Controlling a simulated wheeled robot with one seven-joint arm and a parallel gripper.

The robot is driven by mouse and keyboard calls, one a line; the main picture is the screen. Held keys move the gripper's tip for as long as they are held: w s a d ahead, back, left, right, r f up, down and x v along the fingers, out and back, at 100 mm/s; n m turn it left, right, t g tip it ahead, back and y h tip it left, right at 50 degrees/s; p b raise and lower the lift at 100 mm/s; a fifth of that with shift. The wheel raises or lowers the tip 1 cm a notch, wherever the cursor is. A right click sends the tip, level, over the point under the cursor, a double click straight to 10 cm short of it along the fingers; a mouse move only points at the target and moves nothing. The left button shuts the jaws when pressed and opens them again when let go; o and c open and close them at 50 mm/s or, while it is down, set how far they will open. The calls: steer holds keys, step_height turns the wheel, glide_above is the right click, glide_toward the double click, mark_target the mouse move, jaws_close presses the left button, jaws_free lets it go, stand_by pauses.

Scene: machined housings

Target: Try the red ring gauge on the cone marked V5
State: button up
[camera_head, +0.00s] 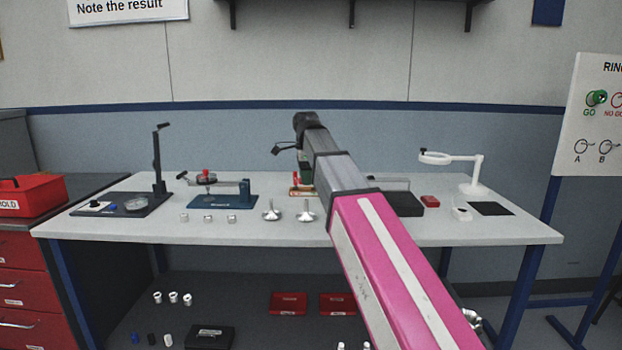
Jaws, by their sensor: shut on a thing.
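My gripper (303,150) is at the far end of my arm, over the back middle of the bench. It is mostly hidden behind my arm, and the thing in its jaws cannot be made out. Behind it a wooden stand (299,191) shows red and green parts; I cannot tell whether one is the red ring gauge. Two silver pieces with wide bases and upright stems (271,211) (307,212) stand at the front middle. Several small silver pieces (208,218) stand to their left. No V5 mark is readable on any of them.
A blue-based fixture (230,201) with a red top part stands left of centre. A black stand (160,170) is at the left. A white ring-shaped magnifier lamp (478,170), red block (430,201) and black mat (491,209) are at the right. The front edge is clear.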

steer(key=shift+f, duration=0.2)
steer(key=shift+f, duration=2.25)
steer(key=shift+f, duration=0.8)
stand_by(1.2)
steer(key=shift+r, duration=0.2)
steer(key=shift+r, duration=1.8)
step_height(320, 180, up, 5)
stand_by(0.5)
